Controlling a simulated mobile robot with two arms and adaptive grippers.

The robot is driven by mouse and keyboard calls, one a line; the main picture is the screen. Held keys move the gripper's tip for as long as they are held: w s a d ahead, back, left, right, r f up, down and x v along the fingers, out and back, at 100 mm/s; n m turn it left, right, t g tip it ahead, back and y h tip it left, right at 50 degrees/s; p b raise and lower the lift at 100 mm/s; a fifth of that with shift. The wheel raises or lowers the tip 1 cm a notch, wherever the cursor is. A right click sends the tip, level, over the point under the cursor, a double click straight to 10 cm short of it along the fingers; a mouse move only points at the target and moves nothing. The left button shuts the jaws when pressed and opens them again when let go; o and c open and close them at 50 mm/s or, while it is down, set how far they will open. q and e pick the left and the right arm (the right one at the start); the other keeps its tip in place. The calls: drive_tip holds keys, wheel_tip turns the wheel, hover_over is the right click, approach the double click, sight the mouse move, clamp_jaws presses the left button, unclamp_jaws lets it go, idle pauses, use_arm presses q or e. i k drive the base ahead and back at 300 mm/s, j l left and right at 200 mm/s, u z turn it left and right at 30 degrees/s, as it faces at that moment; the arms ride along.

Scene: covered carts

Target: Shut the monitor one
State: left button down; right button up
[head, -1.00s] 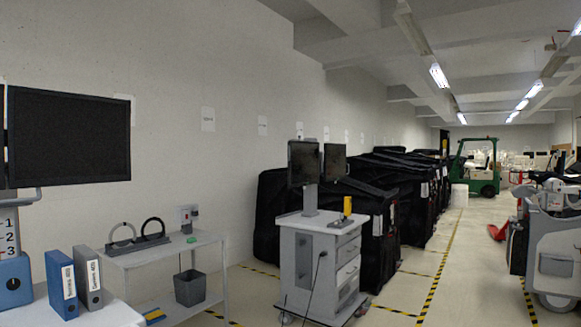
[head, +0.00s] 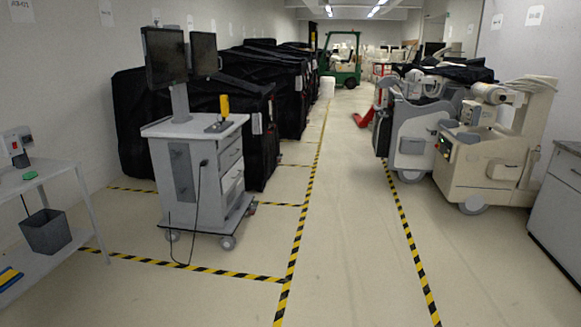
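The monitor cart (head: 188,170) stands left of centre on casters, a grey cabinet with a light top. Two dark monitors sit on its post: a nearer one (head: 163,57) and one behind it (head: 204,53). Its drawers are on the right face. The upper drawer (head: 229,154) looks flush. A paler drawer (head: 232,182) below it seems to stick out a little, but the angle makes this hard to tell. A yellow tool (head: 224,105) stands on the top. A cable hangs down the front. Neither of my grippers is in view.
Black covered carts (head: 263,120) stand behind the monitor cart. A grey shelf table (head: 40,178) with a bin (head: 46,231) is at the left. Beige machines (head: 490,150) stand at the right. The floor between the striped lines is clear.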

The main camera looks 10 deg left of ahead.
sight(165, 50)
drive_tip(key=i+j, duration=0.35)
drive_tip(key=i, duration=0.15)
drive_tip(key=i+j, duration=0.4)
drive_tip(key=i, duration=0.15)
drive_tip(key=i+j, duration=0.35)
drive_tip(key=i, duration=0.15)
drive_tip(key=i+j, duration=0.35)
drive_tip(key=i, duration=0.15)
